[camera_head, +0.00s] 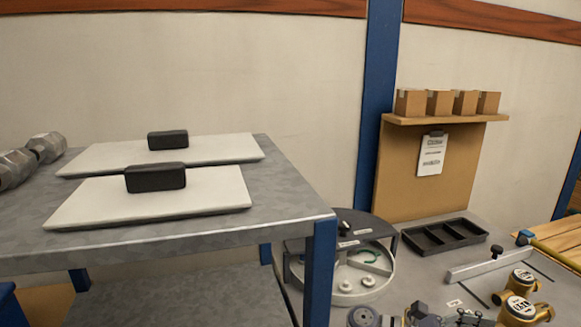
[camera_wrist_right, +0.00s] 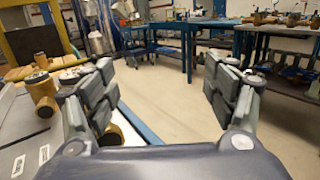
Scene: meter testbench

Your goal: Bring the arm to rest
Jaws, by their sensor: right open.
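My right gripper (camera_wrist_right: 158,68) shows in the right wrist view with its two grey padded fingers spread wide apart. Nothing is between the fingers; behind the gap lie open floor and distant benches. A brass meter (camera_wrist_right: 42,92) on a bench shows close to the left finger in that view, partly hidden by it; I cannot tell if they touch. In the head view I cannot make out either gripper for certain. Small dark parts stand at the bottom edge there, cut off by the frame. My left gripper is not seen.
In the head view, a grey metal table (camera_head: 290,195) at left bears two white plates (camera_head: 220,190) with black blocks (camera_head: 155,178). A black compartment tray (camera_head: 444,236), a round fixture (camera_head: 375,285) and brass meters (camera_head: 519,308) are on the right bench. Pale floor (camera_wrist_right: 185,115) is clear.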

